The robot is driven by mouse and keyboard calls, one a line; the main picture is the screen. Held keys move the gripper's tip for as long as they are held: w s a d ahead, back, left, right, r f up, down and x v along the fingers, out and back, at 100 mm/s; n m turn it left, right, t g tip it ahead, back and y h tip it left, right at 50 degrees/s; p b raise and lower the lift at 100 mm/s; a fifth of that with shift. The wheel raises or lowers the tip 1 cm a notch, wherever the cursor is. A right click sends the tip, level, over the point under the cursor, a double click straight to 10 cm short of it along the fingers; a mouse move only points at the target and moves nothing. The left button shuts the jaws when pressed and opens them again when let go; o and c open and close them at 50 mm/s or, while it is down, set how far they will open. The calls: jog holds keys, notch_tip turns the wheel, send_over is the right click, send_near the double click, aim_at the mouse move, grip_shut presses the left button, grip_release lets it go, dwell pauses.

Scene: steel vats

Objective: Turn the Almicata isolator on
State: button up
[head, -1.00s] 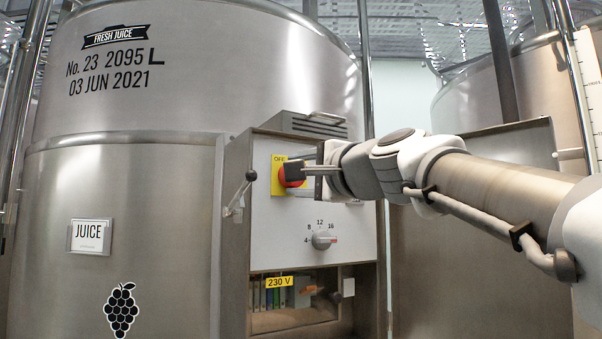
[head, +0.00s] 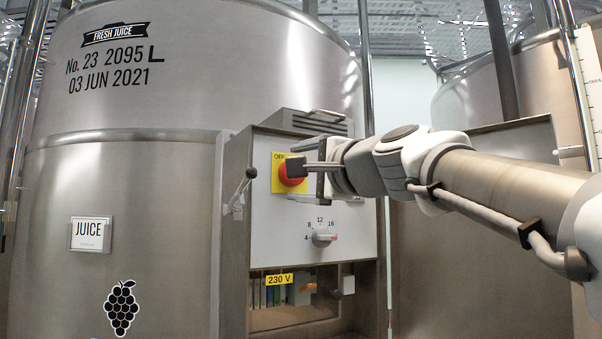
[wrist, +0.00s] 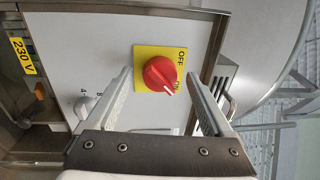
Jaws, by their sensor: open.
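The isolator is a red round knob (wrist: 160,73) on a yellow plate (wrist: 142,53) marked OFF and ON, in the middle of the wrist view. Its white pointer mark points close to the ON label. In the head view the knob (head: 289,173) on its yellow plate (head: 278,160) is partly hidden by my fingers. My gripper (wrist: 159,76) is open, one finger on each side of the knob, with visible gaps in the wrist view. In the head view my gripper (head: 298,168) is right at the knob. I cannot tell whether it touches it.
A small lever (head: 250,173) sticks out left of the panel. A large steel juice vat (head: 140,200) stands to the left.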

jog(key=b+v, duration=0.3)
jog(key=v, duration=1.4)
jog(key=shift+b, duration=0.35)
notch_tip(320, 180, down, 22)
jog(key=n+g+h, duration=0.4)
jog(key=n+g, duration=0.1)
jog(key=s+d+f+n+g+h, duration=0.2)
jog(key=s+f, duration=0.1)
jog(key=f, duration=0.6)
jog(key=s+d+f+n+g+h, duration=0.1)
jog(key=s+f+n+g, duration=0.1)
jog(key=f, duration=0.6)
jog(key=s+d+f+n+g+h, duration=0.2)
jog(key=s+f+n, duration=0.1)
jog(key=f, duration=0.6)
jog(key=shift+s+d+f+h, duration=0.3)
jog(key=shift+s+d, duration=0.05)
jog(key=shift+s, duration=0.4)
jog(key=c, duration=0.6)
jog(key=shift+w+d, duration=0.1)
jog(key=shift+w, duration=0.1)
